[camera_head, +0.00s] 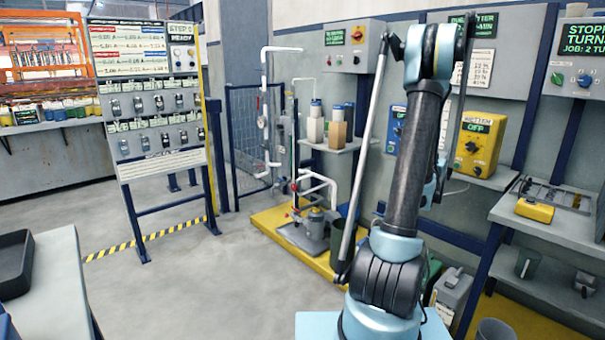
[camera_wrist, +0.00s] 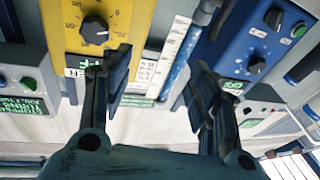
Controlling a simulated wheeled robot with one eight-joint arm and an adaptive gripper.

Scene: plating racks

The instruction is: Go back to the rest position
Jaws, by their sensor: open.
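My arm stands upright at the right of centre in the head view, folded at a high elbow. My gripper (camera_wrist: 163,85) shows in the wrist view with two dark fingers spread wide apart and nothing between them. In the head view I cannot make out the gripper's fingers. Beyond the fingers in the wrist view are a yellow control box (camera_wrist: 90,22) with a black knob and a blue control box (camera_wrist: 245,40) with a knob and a green button. The fingers overlap both boxes in the picture; I cannot tell how far away they are.
A yellow box (camera_head: 478,140) reading OFF hangs on the wall right of my arm. A shelf (camera_head: 545,222) stands at right, a grey table (camera_head: 55,290) with a black tray (camera_head: 14,265) at left. A switch panel (camera_head: 155,130) stands at back left. The floor (camera_head: 200,275) between is clear.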

